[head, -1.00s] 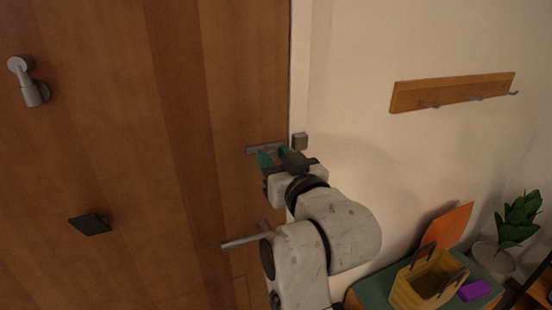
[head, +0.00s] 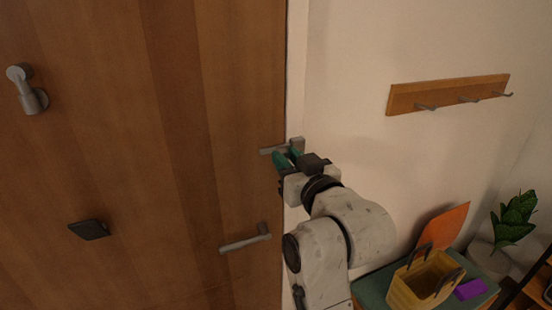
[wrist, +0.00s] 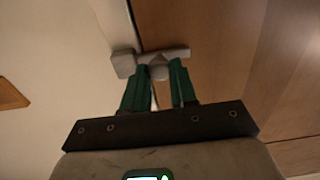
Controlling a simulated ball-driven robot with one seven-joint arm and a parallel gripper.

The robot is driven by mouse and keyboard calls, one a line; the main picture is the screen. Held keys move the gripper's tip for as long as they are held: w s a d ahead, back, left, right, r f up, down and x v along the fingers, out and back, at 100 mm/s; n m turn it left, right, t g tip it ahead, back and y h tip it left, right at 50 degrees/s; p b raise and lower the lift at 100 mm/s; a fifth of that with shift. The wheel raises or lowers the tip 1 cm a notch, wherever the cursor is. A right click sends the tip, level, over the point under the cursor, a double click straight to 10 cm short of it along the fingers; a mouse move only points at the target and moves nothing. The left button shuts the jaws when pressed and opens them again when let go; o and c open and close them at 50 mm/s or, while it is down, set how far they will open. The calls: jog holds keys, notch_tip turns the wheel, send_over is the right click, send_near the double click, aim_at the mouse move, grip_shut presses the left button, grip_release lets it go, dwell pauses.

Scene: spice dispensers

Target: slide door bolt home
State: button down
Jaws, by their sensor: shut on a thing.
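The door bolt (head: 267,151) is a grey metal bar near the right edge of the wooden door (head: 215,110). In the wrist view the bolt (wrist: 178,53) lies across the gap at the door's edge and meets the grey keeper block (wrist: 122,64) on the frame. The keeper also shows in the head view (head: 298,143). My gripper (head: 288,155) has green fingers shut on the bolt's round knob (wrist: 158,73). The fingers (wrist: 158,69) stand either side of the knob in the wrist view. They partly hide the bolt in the head view.
A lever handle (head: 246,242) sticks out below the bolt. A hook rail (head: 445,95) is on the right wall. A yellow basket (head: 418,290), a purple block (head: 470,289) and an orange panel (head: 446,225) are at lower right, near a potted plant (head: 513,222).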

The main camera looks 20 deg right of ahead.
jog(key=shift+d, duration=0.35)
jog(key=c, duration=0.9)
grip_release()
jog(key=shift+d, duration=0.2)
jog(key=shift+a, duration=0.1)
jog(key=s, duration=1)
jog(key=shift+s, duration=0.4)
